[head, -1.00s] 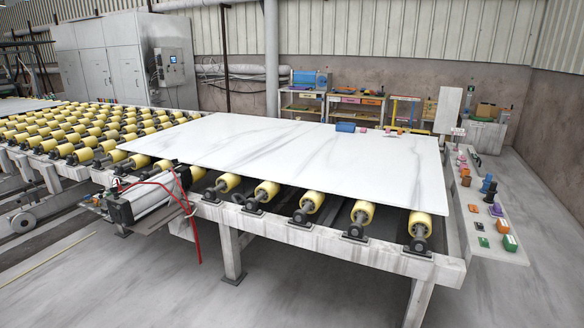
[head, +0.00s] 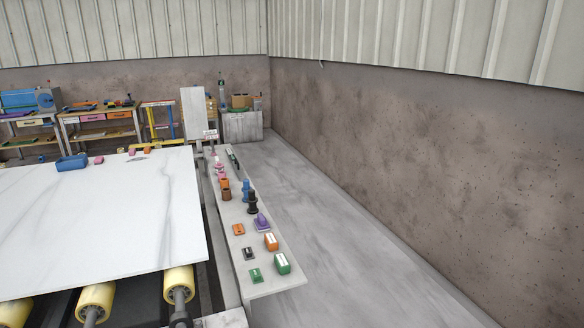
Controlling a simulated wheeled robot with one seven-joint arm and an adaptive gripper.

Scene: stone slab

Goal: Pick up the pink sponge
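Several small pink things show in the head view, and I cannot tell for sure which is the pink sponge. One small pink block (head: 99,160) lies near the far edge of the white stone slab (head: 110,215), right of a blue tray (head: 72,163). More pink items (head: 221,172) sit toward the far end of the narrow grey side shelf (head: 277,280), beyond orange and brown pieces. They are too small to make out in detail. My gripper is not in view.
The shelf also holds black and blue bottle-like items (head: 252,202), a purple item (head: 262,221), orange blocks (head: 271,241) and green blocks (head: 282,264). Yellow rollers (head: 179,283) lie under the slab. Grey floor right of the shelf is clear up to the wall (head: 430,150).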

